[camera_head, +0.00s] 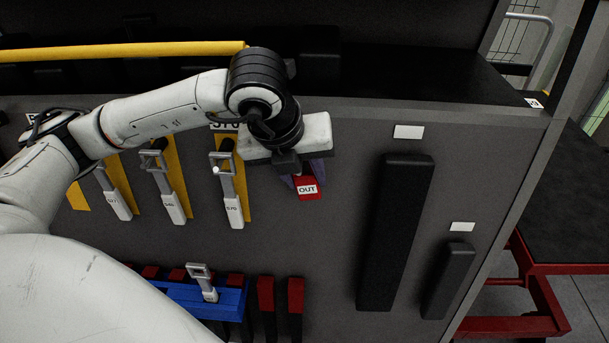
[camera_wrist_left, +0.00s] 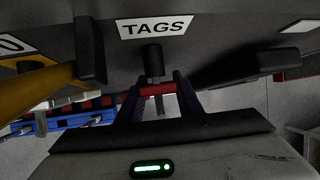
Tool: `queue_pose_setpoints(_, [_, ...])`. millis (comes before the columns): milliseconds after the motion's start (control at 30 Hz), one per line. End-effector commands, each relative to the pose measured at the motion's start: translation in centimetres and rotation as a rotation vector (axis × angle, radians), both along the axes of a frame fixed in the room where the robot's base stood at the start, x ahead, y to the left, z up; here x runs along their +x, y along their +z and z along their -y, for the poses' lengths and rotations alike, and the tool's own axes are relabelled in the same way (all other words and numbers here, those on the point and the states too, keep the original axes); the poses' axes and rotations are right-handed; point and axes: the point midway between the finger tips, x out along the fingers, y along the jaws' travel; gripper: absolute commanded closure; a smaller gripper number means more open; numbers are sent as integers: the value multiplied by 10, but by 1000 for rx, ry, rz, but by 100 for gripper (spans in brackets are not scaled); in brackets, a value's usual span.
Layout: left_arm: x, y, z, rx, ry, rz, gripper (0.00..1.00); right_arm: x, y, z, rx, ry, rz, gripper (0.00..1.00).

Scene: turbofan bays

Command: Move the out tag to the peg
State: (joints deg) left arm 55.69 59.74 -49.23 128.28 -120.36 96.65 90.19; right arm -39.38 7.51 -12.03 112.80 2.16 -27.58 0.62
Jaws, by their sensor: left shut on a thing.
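The red out tag (camera_head: 307,193) with its white OUT label hangs in front of the grey panel in the head view. My left gripper (camera_head: 298,177) is shut on it, fingers on either side. In the left wrist view the red tag (camera_wrist_left: 158,90) shows edge-on between the fingertips of my left gripper (camera_wrist_left: 160,92). A dark peg (camera_wrist_left: 153,60) stands out just beyond it, under the TAGS sign (camera_wrist_left: 156,28). I cannot tell whether the tag touches the peg or is on it. In the head view my gripper hides the peg. My right gripper is not in view.
Black bars (camera_head: 395,230) stand out on the panel to the right. A blue holder (camera_head: 215,300) with a tool is below. The panel between is clear.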

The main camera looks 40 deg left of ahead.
Motion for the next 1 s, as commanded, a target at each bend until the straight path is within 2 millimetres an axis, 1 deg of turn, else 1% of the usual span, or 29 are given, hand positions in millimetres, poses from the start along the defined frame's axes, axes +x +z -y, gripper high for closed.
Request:
queue_pose_setpoints(367, [0,0,0,-1,0,1,89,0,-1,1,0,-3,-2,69])
queue_pose_setpoints(400, [0,0,0,-1,0,1,66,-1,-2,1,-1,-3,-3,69])
queue_pose_setpoints(467, [0,0,0,-1,0,1,56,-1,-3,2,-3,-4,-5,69])
queue_pose_setpoints(500, [0,0,0,-1,0,1,49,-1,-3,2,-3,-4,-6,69])
queue_pose_setpoints(533, [0,0,0,-1,0,1,46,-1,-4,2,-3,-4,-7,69])
queue_pose_setpoints(833, [-1,1,0,-1,0,1,46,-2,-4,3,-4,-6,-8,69])
queue_pose_setpoints(933, [-3,9,1,-2,-1,2,46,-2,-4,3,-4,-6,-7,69])
queue_pose_setpoints(1000, [-7,18,2,-2,-2,4,46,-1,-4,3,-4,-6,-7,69])
